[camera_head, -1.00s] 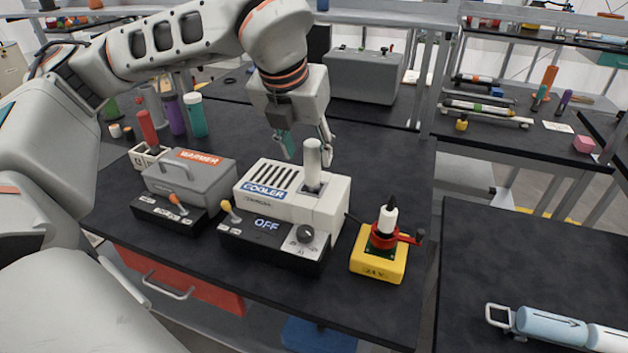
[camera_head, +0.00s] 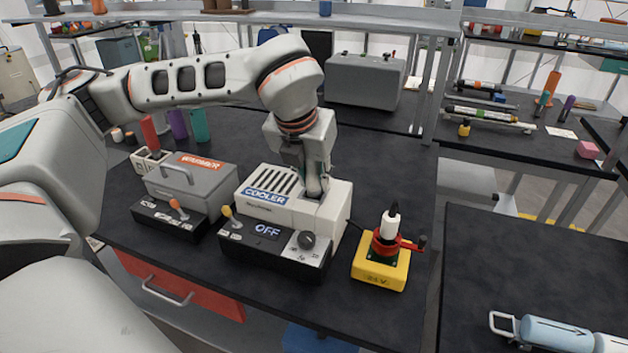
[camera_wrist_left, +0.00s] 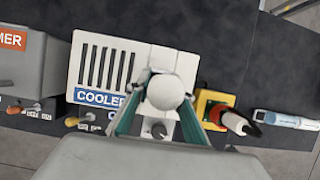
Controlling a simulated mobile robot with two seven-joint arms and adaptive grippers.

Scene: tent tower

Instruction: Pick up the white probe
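The white probe (camera_wrist_left: 166,92) stands upright in the right part of the cooler (camera_head: 275,208), a white slotted box with a blue label and a black OFF panel. Its rounded top shows in the left wrist view. In the head view my gripper mostly hides it. My left gripper (camera_head: 315,186) points down over the cooler, its teal-padded fingers on either side of the probe. The fingers lie close to the probe; I cannot tell whether they press on it. My right gripper is not in view.
A grey warmer (camera_head: 195,182) stands left of the cooler. A yellow base (camera_head: 380,270) with a red clamp and a white-and-black piece stands to the right. A blue-and-white cylinder (camera_head: 553,332) lies on the right bench. Bare bench lies behind the cooler.

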